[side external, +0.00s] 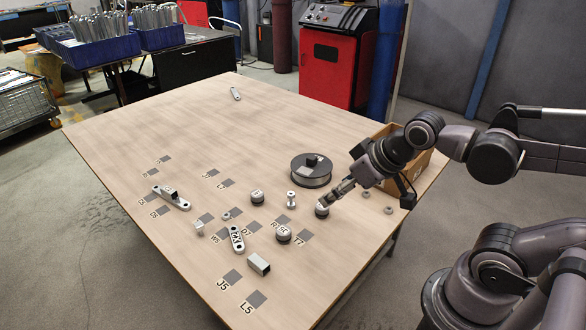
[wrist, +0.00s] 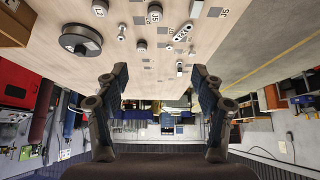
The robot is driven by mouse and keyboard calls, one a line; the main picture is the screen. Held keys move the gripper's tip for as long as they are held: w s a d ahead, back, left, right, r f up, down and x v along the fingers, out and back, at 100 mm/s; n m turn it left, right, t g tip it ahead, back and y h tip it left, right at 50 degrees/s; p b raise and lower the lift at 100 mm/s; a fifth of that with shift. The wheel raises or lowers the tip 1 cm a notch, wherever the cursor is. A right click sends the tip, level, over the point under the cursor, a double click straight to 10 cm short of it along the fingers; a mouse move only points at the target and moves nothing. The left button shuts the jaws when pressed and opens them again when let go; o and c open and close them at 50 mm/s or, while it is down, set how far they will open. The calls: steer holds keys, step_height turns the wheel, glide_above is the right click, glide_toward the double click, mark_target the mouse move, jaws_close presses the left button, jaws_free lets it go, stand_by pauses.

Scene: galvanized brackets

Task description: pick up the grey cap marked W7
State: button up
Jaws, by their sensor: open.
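Three round grey caps with dark lower rims stand on the table. In the side view, one cap (side external: 322,210) is just below my gripper (side external: 329,198), a second cap (side external: 283,234) is in front to the left, and a third cap (side external: 257,197) is farther left. I cannot read W7 on any of them for sure. The wrist view shows a marked cap (wrist: 100,8) at the top edge, another marked cap (wrist: 154,13) and a farther cap (wrist: 142,46). My gripper (wrist: 160,72) is open with nothing between its fingers. Contact with the nearest cap cannot be told.
A dark wire spool (side external: 312,170) and a small bolt-like part (side external: 291,199) stand near the caps. A cardboard box (side external: 410,160) is behind my arm. Brackets (side external: 236,238), a square tube (side external: 259,264) and washers (side external: 388,210) lie around. The table's back left is mostly clear.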

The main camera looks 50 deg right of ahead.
steer(key=w+d+r+g, duration=0.1)
steer(key=w+r, duration=0.3)
steer(key=w, duration=0.5)
steer(key=n+g, duration=0.2)
steer(key=g, duration=0.3)
glide_above(257, 193)
steer(key=s, duration=0.1)
step_height(257, 193, down, 20)
steer(key=f, duration=0.7)
steer(key=w+f, duration=0.1)
steer(key=f, duration=0.3)
steer(key=c, duration=1.3)
